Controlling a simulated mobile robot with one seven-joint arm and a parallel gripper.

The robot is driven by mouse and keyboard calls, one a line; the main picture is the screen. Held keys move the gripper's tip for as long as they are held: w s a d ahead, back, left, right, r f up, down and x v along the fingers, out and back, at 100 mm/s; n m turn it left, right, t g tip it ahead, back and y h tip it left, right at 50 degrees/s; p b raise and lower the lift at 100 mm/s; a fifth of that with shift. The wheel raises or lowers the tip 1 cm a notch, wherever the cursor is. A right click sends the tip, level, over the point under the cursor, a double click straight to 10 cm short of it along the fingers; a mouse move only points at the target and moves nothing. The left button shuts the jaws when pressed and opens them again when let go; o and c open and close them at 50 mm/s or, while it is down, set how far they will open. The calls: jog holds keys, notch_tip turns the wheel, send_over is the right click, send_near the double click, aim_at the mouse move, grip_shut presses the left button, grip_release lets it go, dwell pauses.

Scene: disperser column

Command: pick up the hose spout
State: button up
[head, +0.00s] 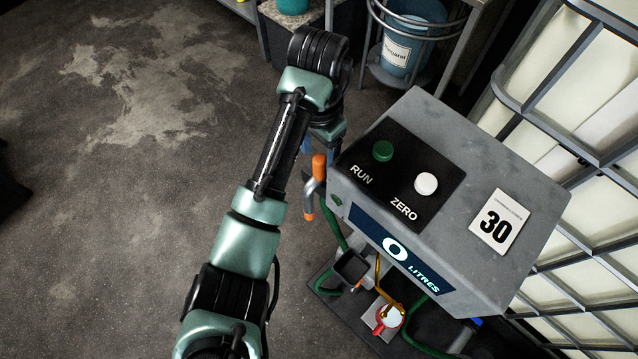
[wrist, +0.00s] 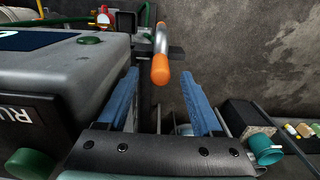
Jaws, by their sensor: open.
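The hose spout (head: 313,184) is a bent grey metal tube with orange ends, hanging at the left side of the grey disperser box. Its green hose drops below it. In the wrist view the spout (wrist: 160,45) points its orange end towards me. My gripper (wrist: 160,74) is open, with one blue finger on each side of that orange end in the picture. I see no contact, and the depth between them is unclear. In the head view my gripper (head: 322,146) is mostly hidden behind my wrist, just above the spout.
The disperser box (head: 520,190) has a green RUN button (head: 383,151), a white ZERO button (head: 426,183) and a display reading 0 litres. It stands close beside my gripper. A blue bucket (head: 400,50) is at the back.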

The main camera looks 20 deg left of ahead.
aim_at(318, 168)
jog(key=shift+f, duration=2.85)
grip_shut()
jog(key=shift+r, duration=0.1)
